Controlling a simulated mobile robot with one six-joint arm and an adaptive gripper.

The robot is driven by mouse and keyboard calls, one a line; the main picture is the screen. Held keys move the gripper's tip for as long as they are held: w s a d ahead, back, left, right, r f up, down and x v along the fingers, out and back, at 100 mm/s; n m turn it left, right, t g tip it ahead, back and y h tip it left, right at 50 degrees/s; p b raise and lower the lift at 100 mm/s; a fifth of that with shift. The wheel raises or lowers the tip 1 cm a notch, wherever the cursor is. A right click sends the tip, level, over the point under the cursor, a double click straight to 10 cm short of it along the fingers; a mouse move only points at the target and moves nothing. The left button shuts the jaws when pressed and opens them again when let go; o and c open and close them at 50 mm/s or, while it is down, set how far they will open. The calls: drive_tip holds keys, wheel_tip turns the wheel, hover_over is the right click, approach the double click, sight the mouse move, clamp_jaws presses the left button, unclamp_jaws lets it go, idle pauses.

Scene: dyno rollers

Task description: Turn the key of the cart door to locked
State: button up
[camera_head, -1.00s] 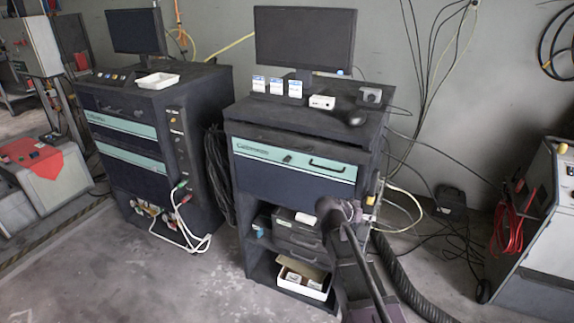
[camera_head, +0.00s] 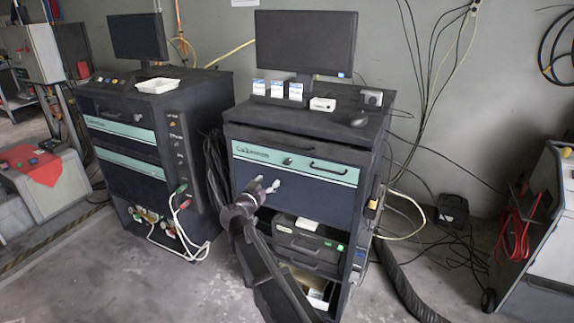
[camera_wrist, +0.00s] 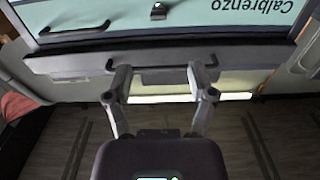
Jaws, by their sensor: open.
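The cart door (camera_head: 255,165) is the panel with a teal band on the right-hand dark cart, and it looks closed. Its small dark key (camera_head: 287,160) sits in the teal band, left of the black handle (camera_head: 327,166). My gripper (camera_head: 268,183) is open and empty in front of the cart, below and left of the key. In the wrist view the picture is upside down; the key (camera_wrist: 158,10) shows at the top edge, beyond and apart from my open fingers (camera_wrist: 160,75). The key's exact angle is too small to tell.
A monitor (camera_head: 305,42), small boxes and a mouse (camera_head: 358,122) stand on the cart top. Open shelves below hold a dark case (camera_head: 305,245). A second cart (camera_head: 120,125) stands left; hoses and cables lie right. Floor in front is clear.

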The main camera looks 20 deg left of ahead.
sight(285, 164)
drive_tip(key=shift+w, duration=0.1)
drive_tip(key=w, duration=0.9)
drive_tip(key=w+d, duration=0.1)
drive_tip(key=w, duration=0.3)
drive_tip(key=shift+w+d, duration=0.1)
drive_tip(key=shift+w, duration=0.2)
clamp_jaws()
